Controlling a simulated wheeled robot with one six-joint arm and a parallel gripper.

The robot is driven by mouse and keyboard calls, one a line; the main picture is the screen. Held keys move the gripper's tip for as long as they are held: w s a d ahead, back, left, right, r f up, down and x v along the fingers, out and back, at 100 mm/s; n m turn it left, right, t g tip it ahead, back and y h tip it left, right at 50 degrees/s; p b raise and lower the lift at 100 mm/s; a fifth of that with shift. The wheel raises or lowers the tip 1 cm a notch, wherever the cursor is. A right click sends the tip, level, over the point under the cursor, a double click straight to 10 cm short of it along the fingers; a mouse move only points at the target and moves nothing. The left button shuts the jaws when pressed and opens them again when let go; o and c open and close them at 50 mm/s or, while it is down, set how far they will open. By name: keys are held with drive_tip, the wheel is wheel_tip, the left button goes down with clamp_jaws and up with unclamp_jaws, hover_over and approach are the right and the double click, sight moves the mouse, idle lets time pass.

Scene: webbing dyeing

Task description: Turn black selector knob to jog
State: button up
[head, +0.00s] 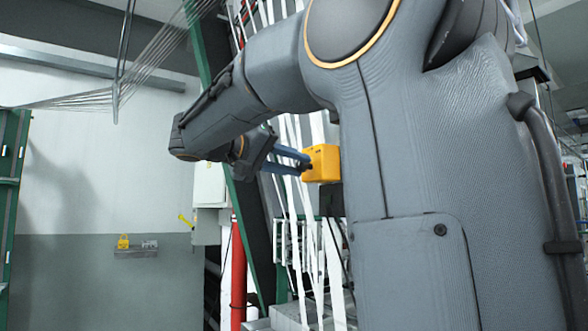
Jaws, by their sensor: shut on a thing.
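A yellow control box (325,162) is right of the picture's middle, beside the white webbing strands. My gripper (304,163) reaches it from the left, its blue fingers pointing at the box's left face. The fingers are shut on the black selector knob at that face.
White webbing strands (334,260) hang close around the box and gripper. A green sloping frame beam (243,215) and a red pipe (238,280) stand to the left. A small shelf with a yellow item (123,241) is on the far wall. My arm covers much of the right side.

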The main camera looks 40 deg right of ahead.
drive_tip(key=n+p, duration=0.1)
drive_tip(key=n, duration=0.3)
drive_tip(key=shift+w+r+g, duration=0.1)
drive_tip(key=shift+r+g, duration=0.05)
drive_tip(key=shift+g, duration=0.25)
drive_tip(key=shift+w+n+g+y+p, duration=0.1)
drive_tip(key=shift+n+g+y+p, duration=0.25)
drive_tip(key=shift+n+p, duration=1.45)
drive_tip(key=shift+n+b, duration=0.3)
drive_tip(key=shift+n, duration=0.1)
drive_tip(key=o, duration=1)
drive_tip(key=shift+a, duration=0.1)
drive_tip(key=a+b, duration=0.1)
drive_tip(key=a, duration=0.4)
drive_tip(key=a+r+b, duration=0.1)
drive_tip(key=a, duration=0.1)
drive_tip(key=shift+w+a+b, duration=0.2)
drive_tip(key=shift+a+b, duration=0.1)
drive_tip(key=shift+f, duration=0.2)
